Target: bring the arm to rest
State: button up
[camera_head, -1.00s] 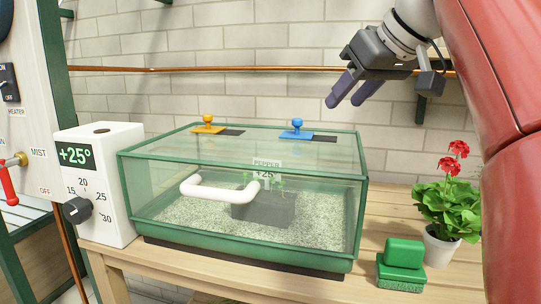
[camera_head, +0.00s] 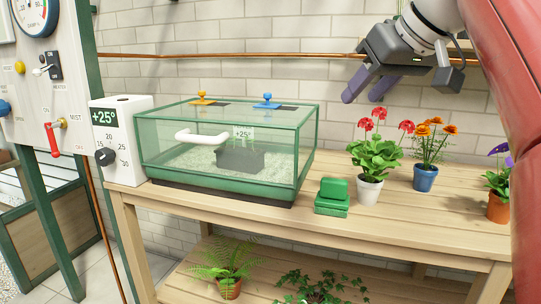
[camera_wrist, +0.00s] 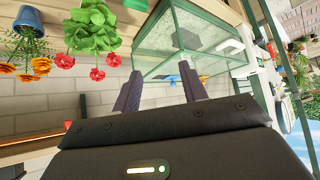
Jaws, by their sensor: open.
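My gripper (camera_head: 369,88) is raised in front of the brick wall, above and to the right of the glass propagator. It is open, and nothing shows between its fingers. In the wrist view my gripper (camera_wrist: 160,92) also shows two dark fingers spread apart, with the propagator's glass (camera_wrist: 190,35) beyond them. My arm's red link fills the right edge of the head view.
The propagator (camera_head: 225,190) holds a dark tray (camera_head: 240,160) of seedlings. A green block (camera_head: 332,196), a red-flowered pot (camera_head: 370,190), an orange-flowered blue pot (camera_head: 425,178) and a purple-flowered pot (camera_head: 498,207) stand on the wooden bench (camera_head: 400,225). Ferns sit below.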

jog(key=s+f+m+h, duration=0.1)
jog(key=s+f, duration=0.4)
jog(key=f, duration=0.7)
jog(key=s+f+m+g+h, duration=0.1)
jog(key=s+f, duration=0.5)
jog(key=f, duration=0.7)
jog(key=s+f+m+g+h, duration=0.1)
jog(key=s+f+m, duration=0.2)
jog(key=f, duration=0.9)
jog(key=s, duration=0.3)
jog(key=shift+s+f+h, duration=0.2)
jog(key=shift+h, duration=0.2)
